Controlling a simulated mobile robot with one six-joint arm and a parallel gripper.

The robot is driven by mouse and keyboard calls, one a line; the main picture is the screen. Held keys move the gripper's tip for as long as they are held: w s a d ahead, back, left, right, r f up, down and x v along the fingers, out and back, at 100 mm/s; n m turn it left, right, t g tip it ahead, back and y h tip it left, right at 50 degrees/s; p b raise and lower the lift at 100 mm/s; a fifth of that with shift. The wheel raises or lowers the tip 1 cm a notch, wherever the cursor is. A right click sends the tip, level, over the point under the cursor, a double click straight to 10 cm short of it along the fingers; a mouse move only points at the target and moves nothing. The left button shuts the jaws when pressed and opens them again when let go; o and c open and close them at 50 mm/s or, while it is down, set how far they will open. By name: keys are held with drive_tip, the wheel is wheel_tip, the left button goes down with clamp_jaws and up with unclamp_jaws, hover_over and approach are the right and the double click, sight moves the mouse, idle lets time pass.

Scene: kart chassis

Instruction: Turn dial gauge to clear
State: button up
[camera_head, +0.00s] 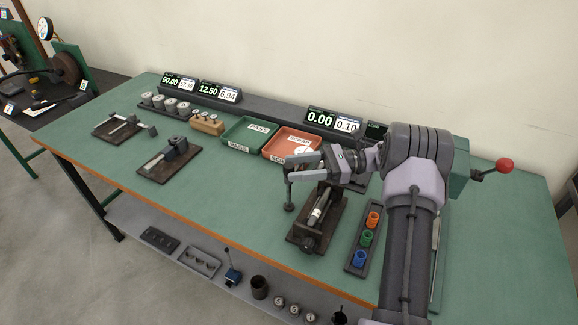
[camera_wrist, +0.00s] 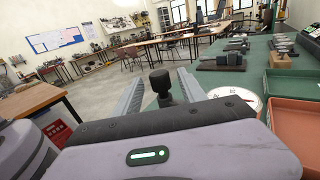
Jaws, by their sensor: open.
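The dial gauge's round white face with a red mark (camera_wrist: 247,102) shows in the wrist view, right of and partly behind my gripper's housing. In the head view a small white round face (camera_head: 303,150) shows just above my gripper (camera_head: 291,169); its reading is too small to tell. The gauge stand's dark base (camera_head: 303,240) sits on the green bench below the gripper. My gripper points left with its fingers apart. In the wrist view a black knob (camera_wrist: 160,81) on a stem shows between the two fingers (camera_wrist: 158,77); I cannot tell whether they touch it.
A green tray (camera_head: 240,146) and an orange tray (camera_head: 270,154) lie behind the stand. A display reads 0.00 (camera_head: 320,119). A rack of coloured cups (camera_head: 356,263) stands right of the stand. Small fixtures (camera_head: 168,165) lie left. A red-knobbed lever (camera_head: 504,165) is at right. The bench's front left is clear.

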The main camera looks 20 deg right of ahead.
drive_tip(key=v, duration=0.5)
drive_tip(key=shift+d+p, duration=0.15)
drive_tip(key=shift+p, duration=0.25)
